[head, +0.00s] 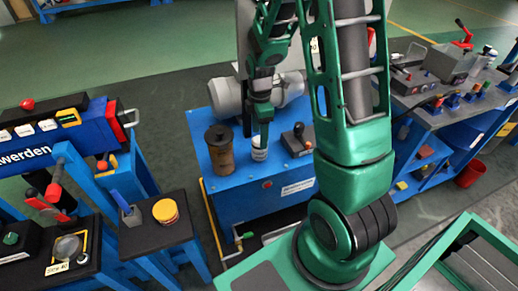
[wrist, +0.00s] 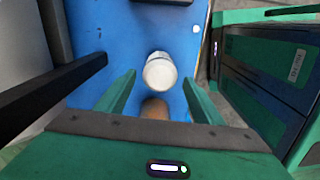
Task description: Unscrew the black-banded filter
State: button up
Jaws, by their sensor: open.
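A short white cylindrical filter (head: 259,154) with a dark band stands upright on the blue bench (head: 275,188). In the wrist view the white filter (wrist: 160,72) shows its pale round top just beyond my fingertips, roughly centred between them. My gripper (head: 262,126) points down close above the filter in the head view. In the wrist view my gripper (wrist: 158,88) is open, with its two green fingers apart and nothing held. I cannot tell whether a finger touches the filter. The gripper partly hides the filter's top in the head view.
A brown canister (head: 219,158) with a dark top stands left of the filter. A grey-black box with a lever (head: 297,140) sits to the right. A grey motor-like cylinder (head: 226,96) lies behind. A yellow-red round tin (head: 165,211) stands on a separate stand at left.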

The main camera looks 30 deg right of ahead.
jog(key=m, duration=1.1)
dwell(0.3)
jog(key=c, duration=1.2)
jog(key=shift+r, duration=0.1)
